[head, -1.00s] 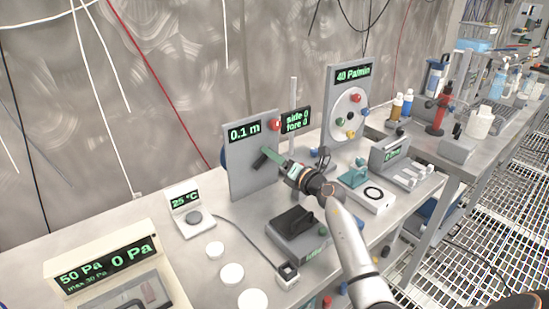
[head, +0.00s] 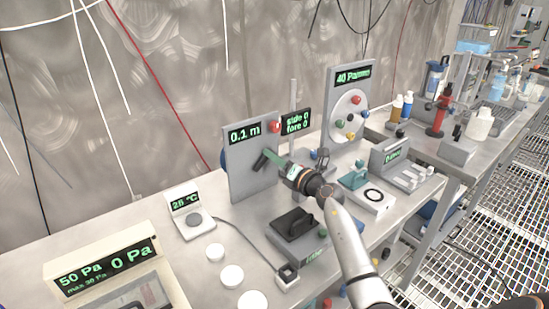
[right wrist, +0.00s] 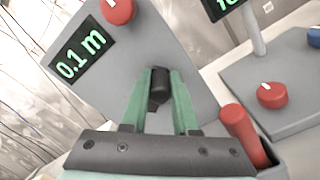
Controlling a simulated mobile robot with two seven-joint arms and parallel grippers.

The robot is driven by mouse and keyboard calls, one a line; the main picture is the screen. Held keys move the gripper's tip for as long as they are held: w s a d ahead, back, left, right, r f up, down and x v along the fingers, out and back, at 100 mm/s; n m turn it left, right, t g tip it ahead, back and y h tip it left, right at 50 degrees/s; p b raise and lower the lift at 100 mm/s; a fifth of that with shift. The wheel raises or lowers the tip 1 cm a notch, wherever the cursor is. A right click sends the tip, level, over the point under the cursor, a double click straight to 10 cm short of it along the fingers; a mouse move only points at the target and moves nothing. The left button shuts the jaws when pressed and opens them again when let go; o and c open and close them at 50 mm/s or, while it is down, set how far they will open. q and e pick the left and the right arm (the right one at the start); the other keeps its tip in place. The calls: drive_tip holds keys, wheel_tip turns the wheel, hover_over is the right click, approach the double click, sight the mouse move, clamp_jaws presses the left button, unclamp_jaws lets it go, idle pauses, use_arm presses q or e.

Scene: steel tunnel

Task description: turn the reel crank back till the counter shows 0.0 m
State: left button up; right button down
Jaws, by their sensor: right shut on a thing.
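The reel unit is an upright grey panel (head: 243,180) on the bench. Its green counter (head: 244,134) reads 0.1 m, and it reads the same in the right wrist view (right wrist: 78,55). The black crank handle (right wrist: 159,84) is in front of the panel. My right gripper (right wrist: 160,98) has its green fingers on either side of the handle and is shut on it. In the head view my right gripper (head: 273,159) reaches the panel from the right. It hides part of the crank. My left gripper is not in view.
A red knob (head: 275,127) is at the panel's upper right. Behind it is a display reading side 0, fore 0 (head: 297,121). A dial panel (head: 347,105) stands to the right. A black-topped box (head: 294,224) sits below my arm, and a 25 °C unit (head: 188,209) is at left.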

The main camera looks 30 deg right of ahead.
drive_tip(key=shift+d+f+m+p, duration=0.15)
drive_tip(key=shift+d+m+p, duration=0.05)
drive_tip(key=shift+m+p, duration=0.35)
drive_tip(key=shift+d+f+m+p, duration=0.1)
drive_tip(key=shift+f+m+p, duration=0.1)
drive_tip(key=shift+m+p, duration=0.2)
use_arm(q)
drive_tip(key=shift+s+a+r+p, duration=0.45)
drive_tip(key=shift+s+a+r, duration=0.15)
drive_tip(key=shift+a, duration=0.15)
use_arm(e)
drive_tip(key=m, duration=0.1)
drive_tip(key=f+m, duration=0.1)
drive_tip(key=m, duration=0.1)
drive_tip(key=shift+d+f, duration=0.25)
drive_tip(key=shift+f, duration=0.05)
drive_tip(key=c, duration=0.7)
unclamp_jaws()
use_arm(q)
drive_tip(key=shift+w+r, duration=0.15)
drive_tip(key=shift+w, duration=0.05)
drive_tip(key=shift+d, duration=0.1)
